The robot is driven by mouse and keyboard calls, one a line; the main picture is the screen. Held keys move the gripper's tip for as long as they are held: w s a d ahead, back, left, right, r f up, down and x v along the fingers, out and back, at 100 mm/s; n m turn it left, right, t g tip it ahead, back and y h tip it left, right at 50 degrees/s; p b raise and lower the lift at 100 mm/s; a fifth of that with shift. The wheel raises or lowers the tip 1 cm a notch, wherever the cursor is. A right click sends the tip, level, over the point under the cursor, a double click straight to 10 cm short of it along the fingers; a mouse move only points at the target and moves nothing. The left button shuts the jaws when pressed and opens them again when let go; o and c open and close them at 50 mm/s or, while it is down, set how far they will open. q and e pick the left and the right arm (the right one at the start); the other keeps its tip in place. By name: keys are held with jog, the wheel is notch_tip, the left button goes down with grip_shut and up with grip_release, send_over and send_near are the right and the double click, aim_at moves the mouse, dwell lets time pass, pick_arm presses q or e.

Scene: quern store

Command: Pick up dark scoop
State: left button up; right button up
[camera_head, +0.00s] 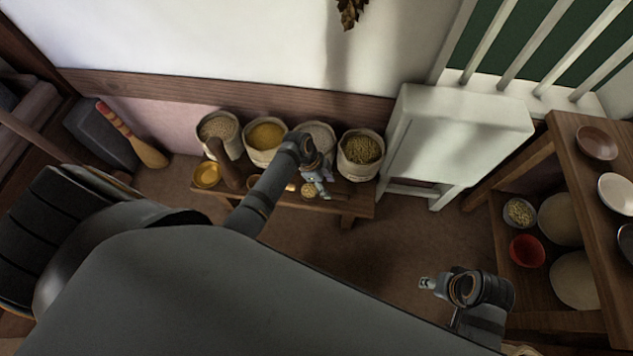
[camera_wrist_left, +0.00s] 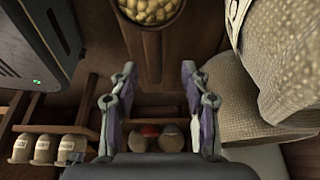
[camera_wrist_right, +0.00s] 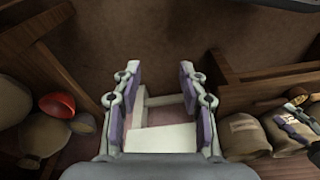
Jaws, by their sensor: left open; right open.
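My left gripper (camera_head: 318,190) is open above the right part of a low wooden bench (camera_head: 353,203). In the left wrist view its fingers (camera_wrist_left: 160,105) are apart with nothing held between them. I cannot tell whether this is the dark scoop. A small round thing with yellowish contents (camera_head: 308,190) lies beside the left gripper in the head view. A dark brown upright object (camera_head: 222,162) stands at the bench's left. My right gripper (camera_head: 427,283) is open, empty and away from the bench.
Several grain sacks (camera_head: 264,141) line the back of the bench, one close on the right in the left wrist view (camera_wrist_left: 283,75). A yellow bowl (camera_head: 207,175) sits at the left. A white cabinet (camera_head: 455,125) and wooden shelf (camera_head: 570,135) stand right. The floor (camera_head: 400,240) between is clear.

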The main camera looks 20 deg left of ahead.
aim_at(333, 194)
pick_arm(q)
jog(key=x, duration=0.1)
jog(key=b+x, duration=0.2)
jog(key=x, duration=0.1)
jog(key=shift+s+d, duration=0.3)
jog(key=shift+s, duration=0.05)
jog(key=shift+d+f, duration=0.2)
jog(key=shift+f, duration=0.3)
pick_arm(e)
jog(key=f, duration=0.1)
jog(key=f+t, duration=0.1)
jog(key=a+f, duration=0.1)
jog(key=shift+w+f+y, duration=0.1)
jog(key=shift+w+y, duration=0.2)
jog(key=shift+w, duration=0.1)
pick_arm(q)
jog(key=shift+r, duration=0.1)
grip_shut()
